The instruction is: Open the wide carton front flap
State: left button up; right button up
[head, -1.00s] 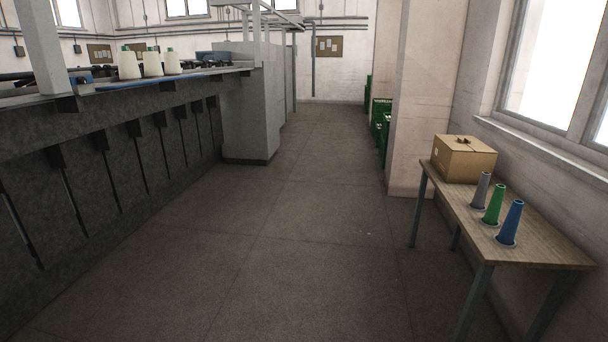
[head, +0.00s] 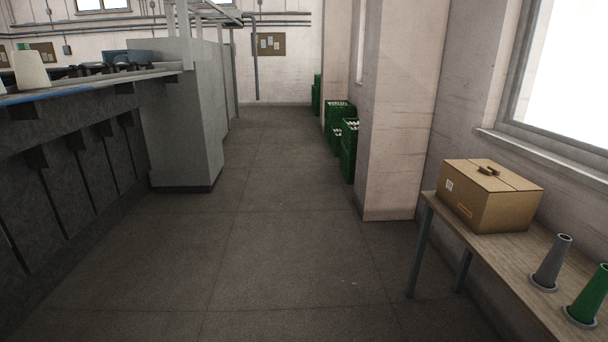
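A brown cardboard carton (head: 481,213) stands on the far end of a wooden table (head: 510,272) at the right, by the window wall. Its top looks closed, with a seam across it and a small brown piece (head: 489,170) near the middle. A white label (head: 449,185) is on its left-facing side. Neither of my grippers is in the head view.
A grey cone (head: 551,262) and a green cone (head: 587,296) stand on the table nearer to me. Grey machinery (head: 178,118) lines the left. Green crates (head: 349,150) stand beyond the wall pillar (head: 395,120). The floor between is clear.

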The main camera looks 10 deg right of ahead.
aim_at(481, 176)
jog(key=z, duration=0.7)
jog(key=i, duration=1.4)
jog(key=z, duration=1.1)
